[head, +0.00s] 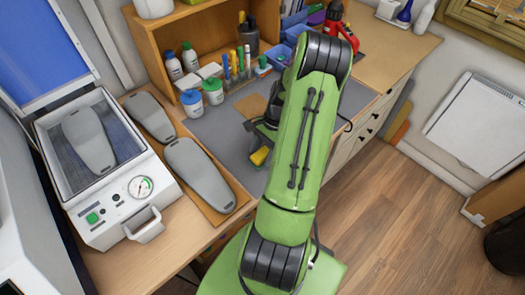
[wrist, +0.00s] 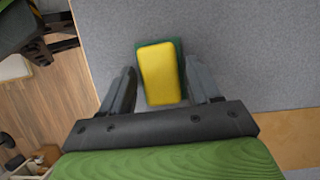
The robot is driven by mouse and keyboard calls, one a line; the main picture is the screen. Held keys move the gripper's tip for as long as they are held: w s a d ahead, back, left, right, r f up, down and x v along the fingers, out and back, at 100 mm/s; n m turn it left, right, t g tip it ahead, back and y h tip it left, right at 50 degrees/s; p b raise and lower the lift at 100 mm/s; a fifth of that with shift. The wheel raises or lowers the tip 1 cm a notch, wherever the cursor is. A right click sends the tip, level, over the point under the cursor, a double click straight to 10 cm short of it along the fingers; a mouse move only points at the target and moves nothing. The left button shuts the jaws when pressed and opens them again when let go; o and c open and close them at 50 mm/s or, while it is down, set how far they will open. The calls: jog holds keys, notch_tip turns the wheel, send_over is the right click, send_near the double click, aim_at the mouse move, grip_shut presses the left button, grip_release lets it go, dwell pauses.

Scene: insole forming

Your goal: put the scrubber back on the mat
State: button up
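The scrubber is a yellow block with a green layer behind it. In the wrist view the scrubber (wrist: 160,75) sits between the two fingers of my gripper (wrist: 161,72), its sides close against the fingertips. My gripper looks shut on it. In the head view the scrubber (head: 259,156) shows as a small yellow patch beside my green arm, over the near part of the mat. The grey mat (head: 216,126) lies on the bench and fills much of the wrist view (wrist: 245,60). My arm hides most of the gripper in the head view. The scrubber's height above the mat is unclear.
Bottles, lidded jars (head: 212,91) and pens stand at the mat's back left. Blue bins and a red tool (head: 345,38) are behind my arm. Grey insoles (head: 198,174) lie on a board at left, beside the press (head: 105,165). Bare mat surrounds the scrubber.

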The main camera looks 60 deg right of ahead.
jog(key=o, duration=0.3)
jog(key=p+v, duration=0.2)
jog(key=v, duration=1)
jog(key=w+a+r+n+h, duration=0.2)
jog(key=w+a+r+n, duration=0.2)
jog(key=a+r, duration=0.2)
jog(key=w+a+r+n+h, duration=0.2)
jog(key=a+r+n, duration=0.35)
jog(key=a, duration=0.55)
jog(key=s+a+r+n+t, duration=0.2)
jog(key=s+a+n, duration=0.3)
jog(key=a, duration=0.2)
jog(key=s+a+r+n+t, duration=0.2)
jog(key=s+a+r+n, duration=0.1)
jog(key=s+a+n, duration=0.2)
jog(key=a+n, duration=0.1)
jog(key=a, duration=0.1)
jog(key=shift+a+t, duration=0.3)
jog(key=shift+a, duration=0.05)
